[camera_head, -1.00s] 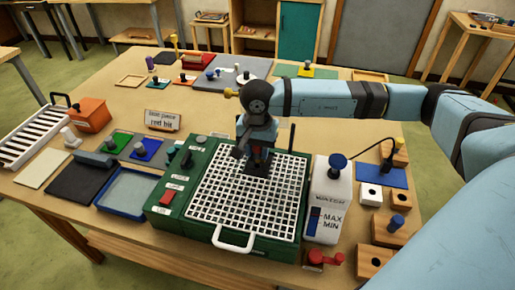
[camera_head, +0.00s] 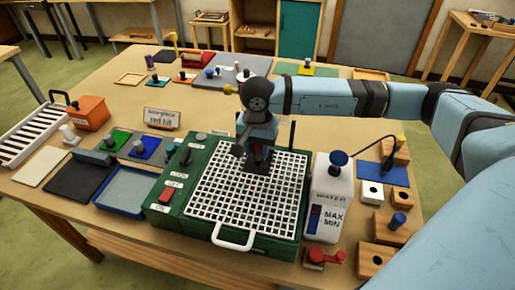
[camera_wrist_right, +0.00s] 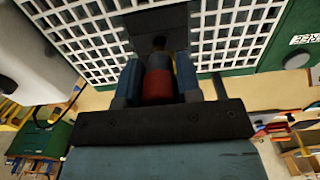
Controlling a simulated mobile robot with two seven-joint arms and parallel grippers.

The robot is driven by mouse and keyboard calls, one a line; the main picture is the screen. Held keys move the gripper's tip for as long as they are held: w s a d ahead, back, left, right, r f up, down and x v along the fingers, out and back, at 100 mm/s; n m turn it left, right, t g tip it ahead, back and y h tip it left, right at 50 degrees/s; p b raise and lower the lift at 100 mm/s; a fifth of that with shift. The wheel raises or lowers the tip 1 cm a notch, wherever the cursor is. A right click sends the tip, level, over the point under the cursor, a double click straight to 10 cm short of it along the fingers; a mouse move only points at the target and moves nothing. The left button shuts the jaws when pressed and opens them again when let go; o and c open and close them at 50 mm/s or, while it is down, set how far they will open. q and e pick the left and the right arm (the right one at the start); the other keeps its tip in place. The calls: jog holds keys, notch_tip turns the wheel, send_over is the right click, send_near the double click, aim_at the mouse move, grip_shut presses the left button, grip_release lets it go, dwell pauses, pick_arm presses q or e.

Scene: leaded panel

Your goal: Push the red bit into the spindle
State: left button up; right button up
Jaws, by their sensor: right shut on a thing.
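The red bit (camera_wrist_right: 158,86) is between the two blue fingers of my right gripper (camera_wrist_right: 159,80) in the right wrist view, with a grey part of it pointing toward the grid. In the head view my right gripper (camera_head: 258,153) points down over the middle of the green grinder (camera_head: 190,170) and is shut on the bit. The spindle (camera_wrist_right: 159,42) shows as a small dark post on a dark plate (camera_head: 256,167), just beyond the bit. The bit is in line with it; I cannot tell whether it is seated. My left gripper is not in view.
A white water bottle (camera_head: 329,200) stands close to the grinder's right side. Wooden blocks (camera_head: 375,259) and a blue mat (camera_head: 380,174) lie further right. A blue tray (camera_head: 124,191) and a dark mat (camera_head: 80,180) lie left. A sign (camera_head: 162,119) reads "red bit".

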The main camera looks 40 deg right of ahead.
aim_at(258, 156)
dwell(0.7)
jog(key=shift+b, duration=0.35)
jog(key=shift+b, duration=0.35)
dwell(0.4)
jog(key=shift+f+b, duration=1.65)
jog(key=shift+b, duration=0.15)
jog(key=o, duration=1)
jog(key=shift+r, duration=0.1)
jog(key=shift+r, duration=0.1)
notch_tip(258, 156, up, 14)
jog(key=shift+f+b, duration=0.2)
jog(key=shift+b, duration=0.3)
